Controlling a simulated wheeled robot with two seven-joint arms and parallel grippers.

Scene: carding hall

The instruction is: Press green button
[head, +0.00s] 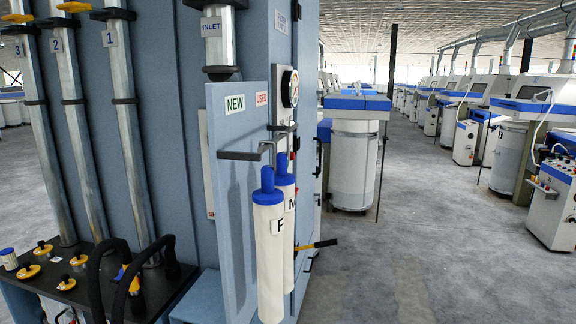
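I see no green button in the head view. A tall blue-grey cabinet (253,40) fills the left half. A blue-grey panel (232,190) on it carries a label with green "NEW" (235,104) and one with red "USED" (261,98). A round gauge (290,88) sits on the cabinet's side behind the panel. Several yellow knobs (29,271) stand on a black shelf (60,293) at the lower left. Neither of my grippers is in view.
Two white cylinders with blue caps (269,240) hang in front of the panel. Pipes numbered 1 to 3 (128,130) and black hoses (97,285) are at left. Concrete floor (430,250) is open between machine rows.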

